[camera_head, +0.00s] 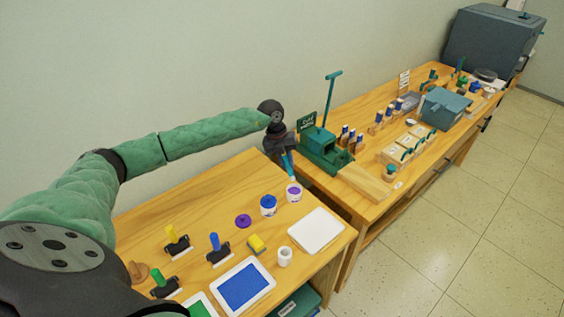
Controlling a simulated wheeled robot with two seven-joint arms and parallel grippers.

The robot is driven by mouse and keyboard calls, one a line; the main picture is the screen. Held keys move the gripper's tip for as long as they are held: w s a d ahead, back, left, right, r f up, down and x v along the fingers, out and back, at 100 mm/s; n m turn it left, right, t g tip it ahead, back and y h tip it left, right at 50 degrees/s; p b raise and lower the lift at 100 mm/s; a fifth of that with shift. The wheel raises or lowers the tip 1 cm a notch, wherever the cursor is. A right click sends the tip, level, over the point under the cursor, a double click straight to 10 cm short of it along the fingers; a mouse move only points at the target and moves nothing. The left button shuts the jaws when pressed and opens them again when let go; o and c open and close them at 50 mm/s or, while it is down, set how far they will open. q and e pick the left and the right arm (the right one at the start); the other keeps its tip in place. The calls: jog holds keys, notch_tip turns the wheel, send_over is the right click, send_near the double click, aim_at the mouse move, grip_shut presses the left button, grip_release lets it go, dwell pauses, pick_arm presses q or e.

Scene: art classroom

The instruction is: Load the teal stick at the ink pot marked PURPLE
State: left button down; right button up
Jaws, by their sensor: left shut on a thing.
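My left gripper (285,154) is shut on the teal stick (291,170), whose lower end points down at the open pot of purple ink (294,194). The stick's tip is at or just over the pot's mouth; I cannot tell whether it touches the ink. The lettering on the pot is too small to read. A purple lid (243,221) lies on the table to the left. My right gripper is not in view.
A pot with a blue top (268,206) stands close left of the purple one. A green press (322,150) stands on the adjoining table.

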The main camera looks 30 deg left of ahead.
aim_at(288, 169)
pick_arm(q)
jog(key=shift+w+d+r, duration=0.15)
jog(key=shift+d+r, duration=0.05)
jog(key=shift+d, duration=0.25)
jog(key=shift+f, duration=0.1)
jog(key=shift+a+f+b, duration=0.25)
jog(key=shift+f+b, duration=0.15)
jog(key=shift+f, duration=0.65)
jog(key=shift+b+x, duration=0.35)
jog(key=shift+x, duration=0.7)
jog(key=shift+a+f, duration=0.2)
jog(key=shift+f, duration=0.7)
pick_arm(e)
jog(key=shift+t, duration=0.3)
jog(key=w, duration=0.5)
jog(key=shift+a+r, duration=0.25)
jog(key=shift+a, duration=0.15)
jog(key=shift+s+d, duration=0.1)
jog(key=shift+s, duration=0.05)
